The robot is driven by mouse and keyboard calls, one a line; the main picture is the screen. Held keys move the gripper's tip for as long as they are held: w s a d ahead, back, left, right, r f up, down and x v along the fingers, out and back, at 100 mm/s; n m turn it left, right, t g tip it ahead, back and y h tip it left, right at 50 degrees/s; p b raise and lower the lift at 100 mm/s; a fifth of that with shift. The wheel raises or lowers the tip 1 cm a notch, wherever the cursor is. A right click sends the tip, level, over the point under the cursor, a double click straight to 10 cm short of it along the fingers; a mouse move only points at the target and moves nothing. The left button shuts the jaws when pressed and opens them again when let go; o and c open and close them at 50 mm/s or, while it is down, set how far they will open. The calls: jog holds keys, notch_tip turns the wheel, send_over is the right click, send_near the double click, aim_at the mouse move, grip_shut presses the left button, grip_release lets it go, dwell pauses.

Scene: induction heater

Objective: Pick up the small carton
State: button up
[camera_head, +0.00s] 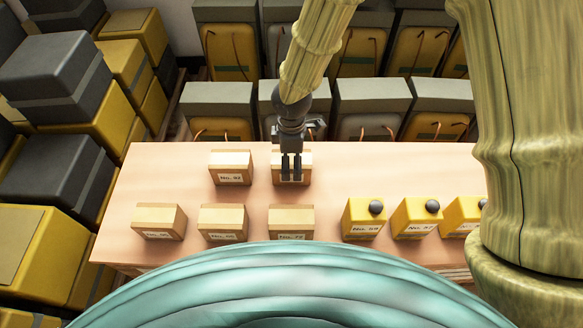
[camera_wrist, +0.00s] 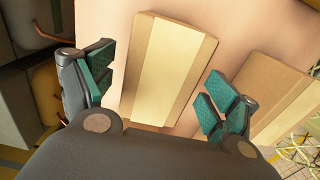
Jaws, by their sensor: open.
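Several small brown cartons with pale tape and white labels stand on the pink-topped table (camera_head: 140,185). My gripper (camera_head: 291,176) is over the right carton of the back row (camera_head: 306,168) and partly hides it and its label. In the wrist view, my gripper (camera_wrist: 158,88) is open and empty. The same carton (camera_wrist: 165,70) lies between the two green-padded fingers, one to each side of it. I cannot tell whether the fingers reach below its top. A neighbouring carton (camera_wrist: 270,90) is just beyond the right finger.
A carton marked No. 82 (camera_head: 230,168) stands left of my gripper. Three cartons, including the left one (camera_head: 159,221), form the front row. Yellow boxes with dark balls (camera_head: 363,219) stand at the right. Large grey-and-yellow cases (camera_head: 372,105) line the back. The table's back right is clear.

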jog(key=shift+r, duration=0.1)
jog(key=c, duration=1.4)
